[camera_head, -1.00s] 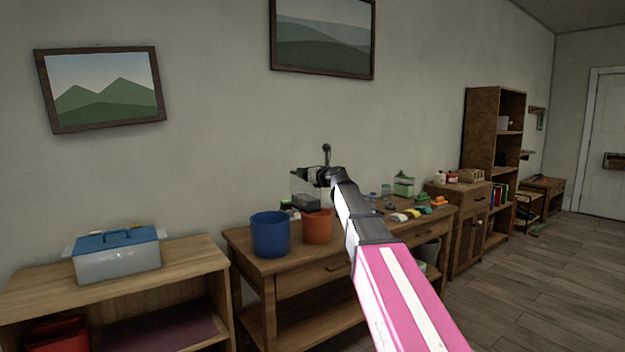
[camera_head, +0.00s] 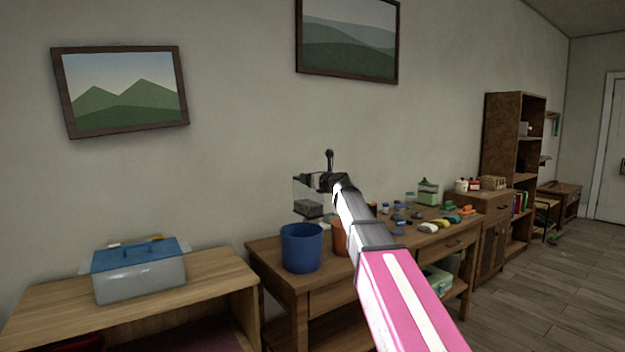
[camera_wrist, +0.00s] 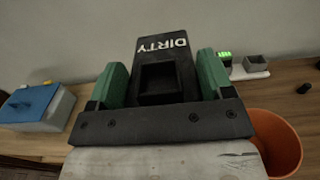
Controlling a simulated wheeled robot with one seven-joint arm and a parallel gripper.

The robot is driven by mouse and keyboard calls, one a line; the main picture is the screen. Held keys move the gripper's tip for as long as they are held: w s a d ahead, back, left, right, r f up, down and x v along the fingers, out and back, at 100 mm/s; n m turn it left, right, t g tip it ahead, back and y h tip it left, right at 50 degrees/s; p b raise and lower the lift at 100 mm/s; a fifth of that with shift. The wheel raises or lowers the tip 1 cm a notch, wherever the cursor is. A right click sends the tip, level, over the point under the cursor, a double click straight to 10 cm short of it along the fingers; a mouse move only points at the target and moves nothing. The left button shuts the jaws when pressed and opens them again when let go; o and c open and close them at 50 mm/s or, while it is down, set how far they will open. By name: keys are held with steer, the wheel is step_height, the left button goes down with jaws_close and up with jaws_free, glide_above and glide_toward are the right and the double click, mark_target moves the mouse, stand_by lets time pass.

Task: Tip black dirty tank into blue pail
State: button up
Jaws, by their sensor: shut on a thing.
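The dirty tank (camera_head: 308,207) is a small clear box with dark contents low inside. It looks roughly upright in the head view, raised above the table behind the blue pail's rim. Its black part marked "DIRTY" (camera_wrist: 162,45) shows in the wrist view between the green finger pads. My gripper (camera_wrist: 163,82) is shut on this black part. The blue pail (camera_head: 301,248) stands open at the table's front left corner. The pail is not visible in the wrist view. The inside of the pail is mostly hidden.
An orange pail (camera_head: 340,238) stands right beside the blue one, partly behind my arm; it also shows in the wrist view (camera_wrist: 278,140). Small items, including a green-lidded container (camera_head: 428,192), lie along the table's right. A blue-lidded cooler (camera_head: 139,277) sits on the left shelf unit.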

stand_by(0.3)
steer(key=f+n, duration=0.2)
steer(key=n, duration=0.1)
steer(key=f+n, duration=0.6)
steer(key=shift+w+d, duration=0.15)
steer(key=shift+d, duration=0.2)
steer(key=shift+f+n, duration=0.7)
steer(key=shift+n, duration=0.1)
steer(key=shift+f, duration=0.1)
steer(key=shift+f+n, duration=0.1)
steer(key=shift+n, duration=0.2)
steer(key=shift+f, duration=0.1)
